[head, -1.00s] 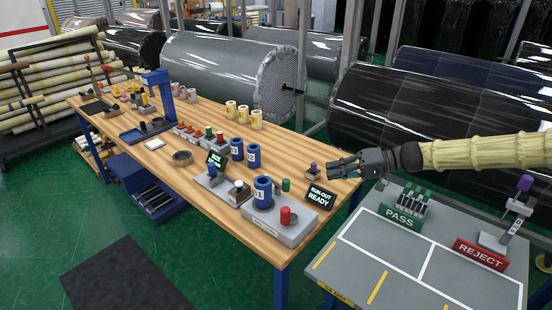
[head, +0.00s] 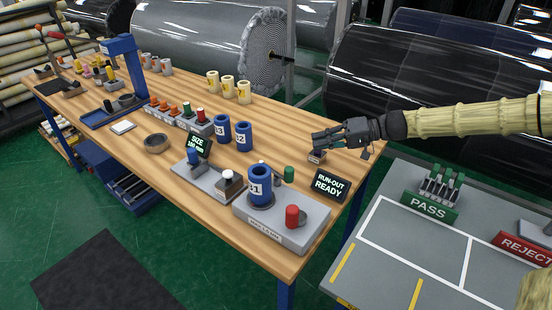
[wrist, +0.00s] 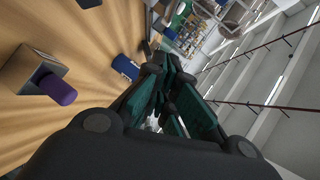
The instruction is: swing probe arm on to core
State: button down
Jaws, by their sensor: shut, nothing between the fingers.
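A blue core (head: 260,187) marked 11 stands upright on the grey run-out gauge base (head: 262,230). A red knob (head: 292,217) is on the base at its front right. A green knob (head: 289,174) stands just behind the core, with a small dark part beside it; I cannot tell whether this is the probe arm. The "RUN-OUT READY" display (head: 328,185) is right of the gauge. My gripper (head: 320,142) is shut and empty, behind and right of the gauge, apart from the core. In the wrist view its dark fingers (wrist: 165,85) are together.
A small block (head: 316,157) sits right below my gripper; its purple knob (wrist: 58,90) shows in the wrist view. Two blue cores (head: 233,133) stand left of the gripper. The size gauge (head: 207,180) is left of the run-out gauge. The PASS/REJECT table (head: 430,255) is at right.

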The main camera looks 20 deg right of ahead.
jog(key=s+p+x, duration=0.2)
jog(key=p+x, duration=0.1)
jog(key=x, duration=1)
jog(key=shift+s+a+f, duration=0.3)
jog(key=shift+a+f, duration=0.05)
jog(key=shift+a, duration=0.1)
dwell(0.7)
jog(key=shift+a+n+g+b, duration=0.2)
jog(key=shift+n+g+b, duration=0.1)
jog(key=shift+n+g, duration=0.15)
